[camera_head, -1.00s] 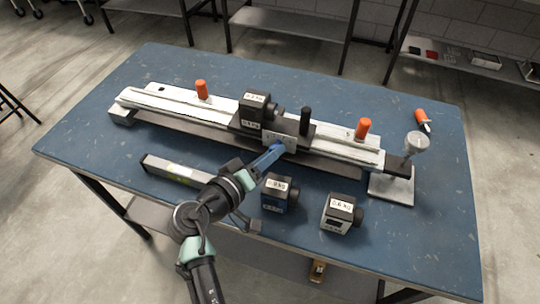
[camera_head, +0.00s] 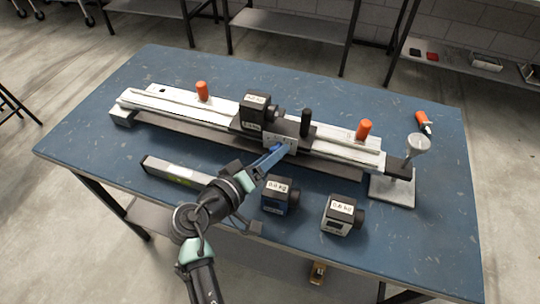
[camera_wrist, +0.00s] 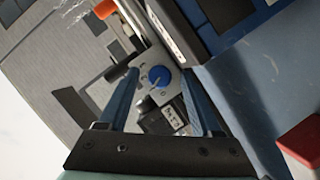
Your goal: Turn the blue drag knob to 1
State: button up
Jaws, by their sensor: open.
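The blue drag knob (camera_wrist: 158,77) shows in the wrist view as a round disc on a light grey plate with small marks, too small to read. The plate (camera_head: 283,138) is the front of the black cart on the long white rail. My gripper (camera_head: 283,148) reaches to this plate in the head view, and its blue fingers hide the knob there. In the wrist view, my gripper (camera_wrist: 158,73) is open, with one finger on each side of the knob. No contact with the knob can be made out.
Another block (camera_head: 257,108) sits on the cart. Orange posts (camera_head: 202,91) (camera_head: 363,130) rise from the rail. A grey bar (camera_head: 185,171) lies left of my arm.

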jog(key=v, duration=1.3)
jog(key=shift+d, duration=0.1)
